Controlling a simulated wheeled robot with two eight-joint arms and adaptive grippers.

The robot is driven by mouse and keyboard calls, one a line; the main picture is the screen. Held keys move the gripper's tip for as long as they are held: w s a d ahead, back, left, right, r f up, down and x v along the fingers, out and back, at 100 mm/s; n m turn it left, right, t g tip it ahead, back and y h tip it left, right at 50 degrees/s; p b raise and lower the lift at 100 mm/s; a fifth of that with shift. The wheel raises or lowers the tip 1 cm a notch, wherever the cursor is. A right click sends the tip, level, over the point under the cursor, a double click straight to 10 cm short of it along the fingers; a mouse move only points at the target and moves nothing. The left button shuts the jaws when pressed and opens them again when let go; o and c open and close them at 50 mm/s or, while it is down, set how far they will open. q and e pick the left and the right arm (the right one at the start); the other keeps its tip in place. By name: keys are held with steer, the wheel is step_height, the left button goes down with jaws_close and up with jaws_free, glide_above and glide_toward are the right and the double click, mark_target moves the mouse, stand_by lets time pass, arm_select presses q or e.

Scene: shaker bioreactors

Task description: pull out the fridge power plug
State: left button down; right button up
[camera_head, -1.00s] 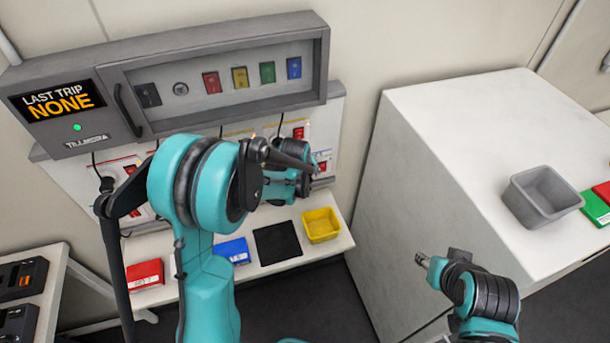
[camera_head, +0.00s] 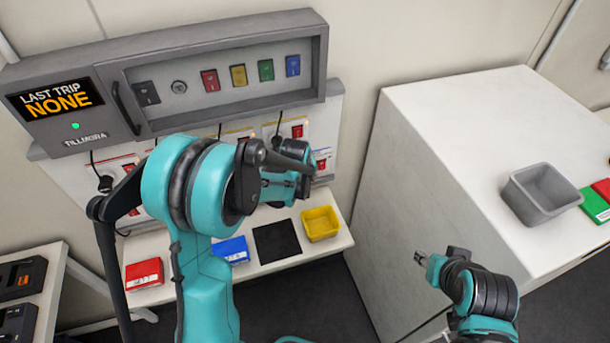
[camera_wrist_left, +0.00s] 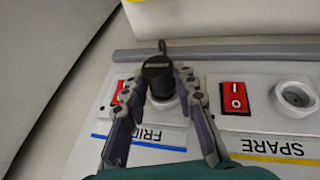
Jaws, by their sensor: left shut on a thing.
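The black fridge plug (camera_wrist_left: 157,68) stands in the left wrist view over a pale socket ring, on the panel part labelled "FRID..." (camera_wrist_left: 160,136) with a blue line. My left gripper (camera_wrist_left: 160,85) is shut on the plug, one finger on each side. I cannot tell whether the plug is still seated or slightly lifted. In the head view my left gripper is mostly hidden by its own arm, in front of the right end of the socket panel (camera_head: 328,130). My right gripper (camera_head: 424,260) is apart from the panel, beside the white block; its jaw opening is unclear.
A red switch (camera_wrist_left: 119,92) lies left of the plug; the empty SPARE socket (camera_wrist_left: 294,97) and its switch (camera_wrist_left: 235,97) lie right. Below the panel, a shelf holds a yellow bin (camera_head: 321,224), black pad (camera_head: 277,242) and blue box (camera_head: 233,250). A large white block (camera_head: 400,190) stands right.

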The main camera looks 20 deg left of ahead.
arm_select(q)
steer(key=shift+s+d, duration=0.15)
steer(key=shift+s, duration=0.05)
steer(key=shift+s+d, duration=0.25)
steer(key=shift+s, duration=0.15)
steer(key=shift+s+d, duration=0.1)
stand_by(0.4)
steer(key=shift+s+d+b, duration=0.2)
steer(key=shift+s+d, duration=0.2)
steer(key=shift+s, duration=0.2)
steer(key=shift+s+d+b, duration=0.2)
steer(key=shift+s+d, duration=0.2)
steer(key=shift+s, duration=0.2)
